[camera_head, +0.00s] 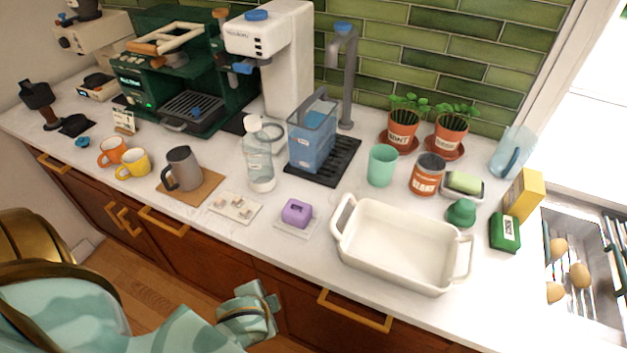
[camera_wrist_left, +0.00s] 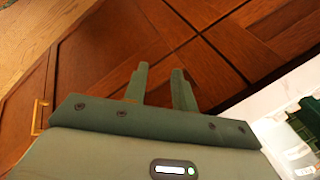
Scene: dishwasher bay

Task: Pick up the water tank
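My left gripper (camera_head: 264,298) is low in front of the counter, well apart from the tank. In the left wrist view its two fingers (camera_wrist_left: 160,88) stand apart with nothing between them, facing wooden cabinet fronts. The tank is not seen in that view. My right gripper is in neither view.
A clear bottle (camera_head: 258,158) stands just left of the tank, and a mint cup (camera_head: 382,165) to its right. A purple block (camera_head: 296,211) and a white baking dish (camera_head: 395,250) are nearer the counter's front. The grey tap (camera_head: 347,85) rises behind the tank.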

